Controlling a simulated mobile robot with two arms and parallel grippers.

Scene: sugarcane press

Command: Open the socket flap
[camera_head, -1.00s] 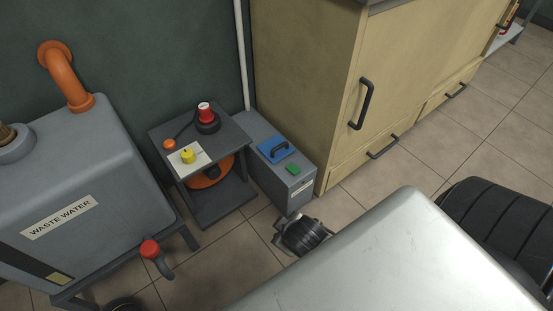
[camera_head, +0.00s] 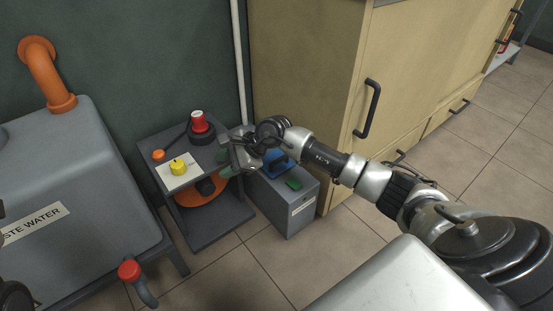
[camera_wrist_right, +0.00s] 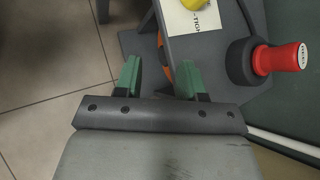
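A blue flap-like part (camera_head: 279,162) with a dark handle sits on top of the low grey box (camera_head: 290,215); I take it for the socket flap. My right arm partly covers it in the head view. A green block (camera_head: 293,184) lies on the same box top. My right gripper (camera_head: 224,164) is open and empty, with green fingertips, to the left of the blue part and above the right edge of the small table. In the right wrist view its fingers (camera_wrist_right: 158,78) stand apart with nothing between them. My left gripper is not clearly in view.
The small dark table (camera_head: 150,150) carries a red-topped knob (camera_head: 198,122), a yellow knob (camera_head: 178,167) and an orange knob (camera_head: 158,155). A grey waste water tank (camera_head: 80,160) stands left. A tan cabinet (camera_head: 305,80) stands behind the box. A white pipe (camera_head: 238,60) runs up the wall.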

